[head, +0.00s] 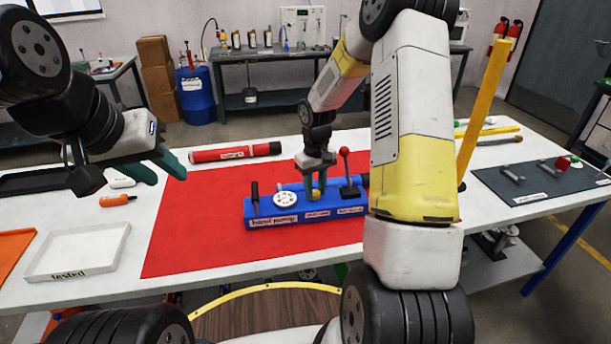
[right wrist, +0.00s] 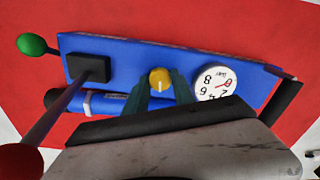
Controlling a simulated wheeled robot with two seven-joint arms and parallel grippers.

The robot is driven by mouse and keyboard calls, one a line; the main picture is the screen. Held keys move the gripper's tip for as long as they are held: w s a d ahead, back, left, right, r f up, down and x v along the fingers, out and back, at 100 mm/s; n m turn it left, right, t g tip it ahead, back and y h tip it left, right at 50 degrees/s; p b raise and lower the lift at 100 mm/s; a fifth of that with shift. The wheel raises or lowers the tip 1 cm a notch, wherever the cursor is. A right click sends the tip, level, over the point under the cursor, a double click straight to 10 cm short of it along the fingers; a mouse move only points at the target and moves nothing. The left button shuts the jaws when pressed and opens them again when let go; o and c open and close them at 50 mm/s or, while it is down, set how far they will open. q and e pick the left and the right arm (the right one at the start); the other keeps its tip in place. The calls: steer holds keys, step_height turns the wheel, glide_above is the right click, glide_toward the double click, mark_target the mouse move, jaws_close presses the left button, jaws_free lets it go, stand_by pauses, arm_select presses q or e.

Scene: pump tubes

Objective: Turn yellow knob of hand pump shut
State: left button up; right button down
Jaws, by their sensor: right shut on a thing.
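The blue hand pump (head: 262,211) stands on the red mat, with a white dial gauge (head: 286,199), a black handle and a red-tipped lever (head: 344,158). Its yellow knob (head: 316,195) sits between the gauge and the lever. My right gripper (head: 317,190) is over the pump, its green fingers shut on the yellow knob. In the right wrist view the knob (right wrist: 160,79) shows between the fingertips, with a pale mark running roughly up and down the picture. The gauge (right wrist: 215,83) is beside it. My left gripper (head: 172,165) hangs above the table at left, apart from the pump; its fingers look spread and empty.
The red mat (head: 190,220) has free room left of the pump. A red and black tube (head: 235,152) lies at its back edge. A white tray (head: 78,250) labelled "tested" and an orange bottle (head: 117,200) are at left. A dark mat (head: 520,185) with metal parts is at right.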

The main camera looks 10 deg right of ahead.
mark_target(315, 192)
steer(key=n, duration=0.6)
steer(key=shift+n, duration=0.4)
stand_by(0.4)
steer(key=c, duration=1.1)
jaws_free()
steer(key=shift+o, duration=0.2)
steer(key=shift+r, duration=3.95)
steer(key=shift+r, duration=0.1)
